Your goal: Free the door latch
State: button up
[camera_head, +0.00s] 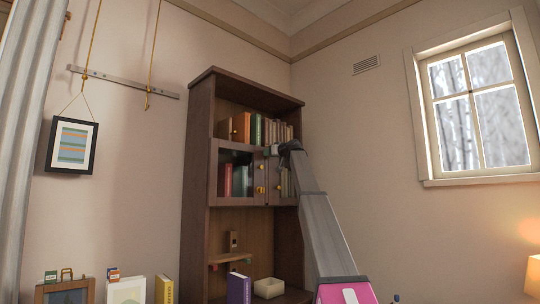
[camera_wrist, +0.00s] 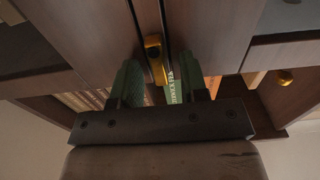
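The yellow door latch (camera_wrist: 155,58) sits at the seam between two dark wood doors in the wrist view. My gripper (camera_wrist: 159,75) is open, with one green finger on each side of the latch's lower end. I cannot tell whether either finger touches it. In the head view, my gripper (camera_head: 279,149) is at the upper edge of the cabinet doors, near their meeting line. The left glazed door (camera_head: 236,176) and the narrower right door (camera_head: 284,183) both look closed or nearly so. The latch cannot be told apart in the head view.
The tall dark bookcase (camera_head: 196,205) stands near the room corner. Books (camera_head: 256,129) fill its upper shelf. A gold knob (camera_wrist: 285,78) sticks out near my gripper in the wrist view. Books, frames and a pale box (camera_head: 268,288) stand lower in front.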

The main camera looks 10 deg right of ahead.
jog(key=shift+s+d, duration=0.1)
jog(key=v, duration=1)
jog(key=shift+s+d, duration=0.15)
jog(key=shift+s, duration=0.05)
